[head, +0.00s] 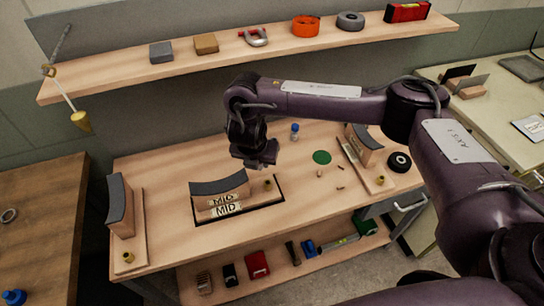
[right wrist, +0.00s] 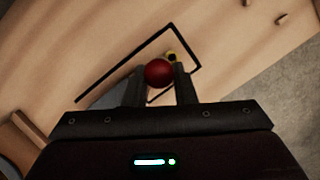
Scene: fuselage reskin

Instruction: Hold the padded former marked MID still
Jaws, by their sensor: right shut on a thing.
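The padded former marked MID (head: 220,197) stands on the table inside a black rectangular outline, its dark curved pad on top and two MID labels on its front. My left gripper is not in view.
Similar padded formers stand at the table's left (head: 121,211) and right (head: 362,149). A green disc (head: 321,157), blue bottle (head: 295,131) and black roll (head: 400,162) are on the table. A shelf (head: 210,63) runs above; a lower shelf (head: 275,270) holds tools. The front middle of the table is clear.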

